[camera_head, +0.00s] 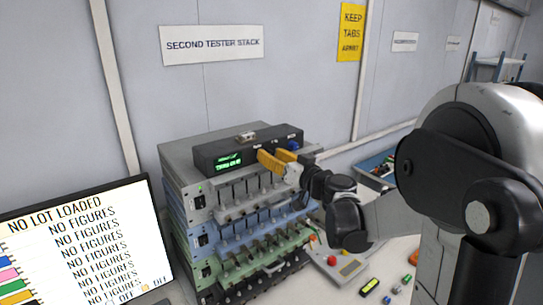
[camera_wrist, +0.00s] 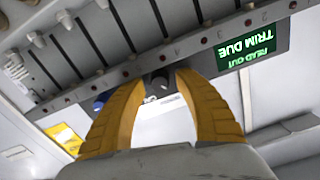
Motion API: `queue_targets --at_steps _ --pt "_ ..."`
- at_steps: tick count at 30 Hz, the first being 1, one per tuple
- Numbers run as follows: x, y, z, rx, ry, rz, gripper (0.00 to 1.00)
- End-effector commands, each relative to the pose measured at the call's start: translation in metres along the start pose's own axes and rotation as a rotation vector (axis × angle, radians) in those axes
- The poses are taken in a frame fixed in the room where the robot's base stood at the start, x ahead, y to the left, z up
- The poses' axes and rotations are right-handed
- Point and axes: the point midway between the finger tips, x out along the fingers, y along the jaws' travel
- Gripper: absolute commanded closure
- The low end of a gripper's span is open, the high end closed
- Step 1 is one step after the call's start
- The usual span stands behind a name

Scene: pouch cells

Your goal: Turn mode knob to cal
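A dark box (camera_head: 220,151) with a lit green readout (camera_head: 228,160) sits on top of the tester stack. In the wrist view the readout (camera_wrist: 250,50) appears upside down and reads "TRIM DUE". A dark knob (camera_wrist: 160,82) shows on the box's front between my fingertips, with a blue knob (camera_wrist: 98,103) to its left. The knob labels are too small to read, so I cannot tell which is the mode knob or its setting. My gripper (camera_head: 272,156), with yellow fingers, is at the box's front. In the wrist view its fingertips (camera_wrist: 161,80) are apart, one on each side of the dark knob; contact is unclear.
The stack of grey, blue and green tester units (camera_head: 240,225) stands below the box, with rows of clips along their fronts. A monitor (camera_head: 85,245) reading "NO LOT LOADED" is at the left. Small coloured items (camera_head: 370,286) lie on the bench at the right.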

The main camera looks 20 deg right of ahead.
Motion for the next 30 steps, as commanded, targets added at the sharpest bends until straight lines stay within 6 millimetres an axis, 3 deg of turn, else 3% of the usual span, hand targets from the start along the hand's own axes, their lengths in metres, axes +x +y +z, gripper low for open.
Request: queue_targets --at_steps 11,14,24,30 --pt "-0.004 0.0 0.0 -0.001 0.0 0.001 0.55" --pt "-0.017 0.001 0.0 -0.001 0.0 0.002 0.55" --pt "-0.091 0.001 0.0 -0.001 0.001 0.004 0.55" --pt "-0.116 0.001 0.0 -0.001 0.0 0.002 0.55"
